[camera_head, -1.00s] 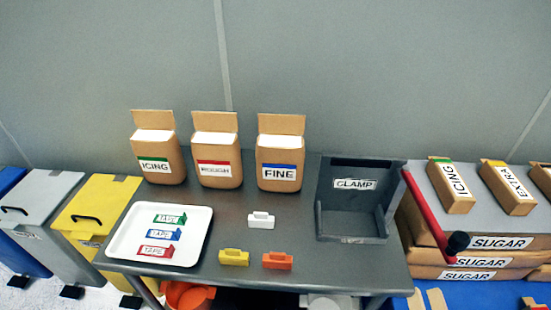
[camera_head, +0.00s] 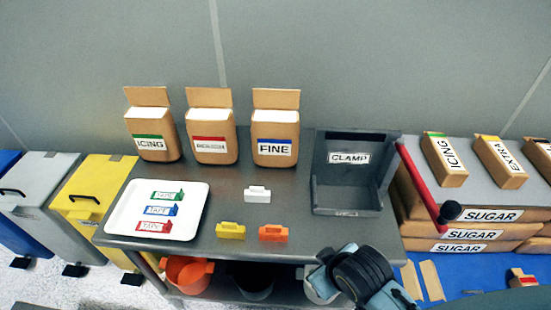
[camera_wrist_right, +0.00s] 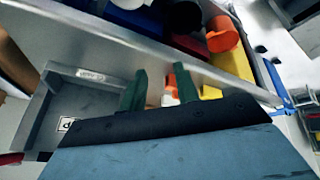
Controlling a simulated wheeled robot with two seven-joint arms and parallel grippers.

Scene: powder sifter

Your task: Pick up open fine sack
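The fine sack (camera_head: 274,157) is a brown paper sack with a blue-banded FINE label in the head view. It stands upright at the back of the grey table, right of two similar sacks. Its flap is raised and its white contents show at the top. My right arm has its wrist at the table's front right edge, well apart from the sack. In the right wrist view my right gripper (camera_wrist_right: 160,72) has its two green fingers apart with nothing held between them. The sack cannot be made out there. My left gripper is not in view.
The icing sack (camera_head: 152,153) and a red-labelled sack (camera_head: 211,154) stand left of it. The clamp bin (camera_head: 346,200) is to its right. White, yellow and orange clips (camera_head: 273,233) and a white tray (camera_head: 118,232) lie in front. Buckets (camera_head: 186,275) sit below.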

